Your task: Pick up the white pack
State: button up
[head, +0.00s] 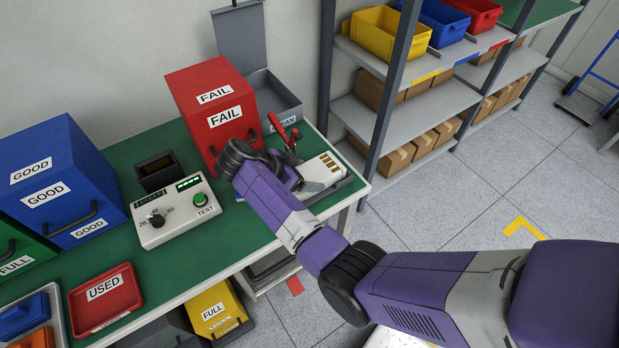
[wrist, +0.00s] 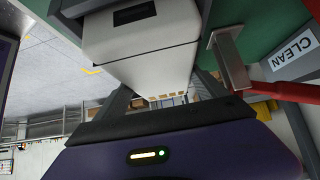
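The white pack (head: 324,170) lies near the right end of the green bench, with gold contacts on its top. It fills the upper middle of the wrist view (wrist: 140,52), its contact end towards my gripper's palm. My gripper (head: 293,172) is at the pack's left side in the head view and hides part of it. In the wrist view its dark fingers (wrist: 165,95) stand apart at either side of the pack's near end. They look open; contact with the pack cannot be made out.
A red-handled clamp (head: 283,132) stands close behind my gripper. The red FAIL box (head: 205,95) and grey CLEAN bin (head: 283,98) are behind it. A tester (head: 172,212) is to the left.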

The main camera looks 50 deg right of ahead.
aim_at(319, 169)
jog(key=c, duration=0.7)
jog(key=shift+r, duration=0.1)
jog(key=shift+c, duration=0.2)
jog(key=shift+r, duration=0.1)
jog(key=shift+r, duration=0.5)
notch_tip(319, 169, up, 2)
jog(key=shift+r+b, duration=0.15)
jog(key=shift+b, duration=0.45)
jog(key=s+a+p, duration=0.1)
jog(key=s+a, duration=0.1)
jog(key=s, duration=0.6)
jog(key=s+a, duration=0.3)
jog(key=s, duration=0.6)
jog(key=shift+s+p, duration=0.15)
jog(key=shift+p, duration=0.25)
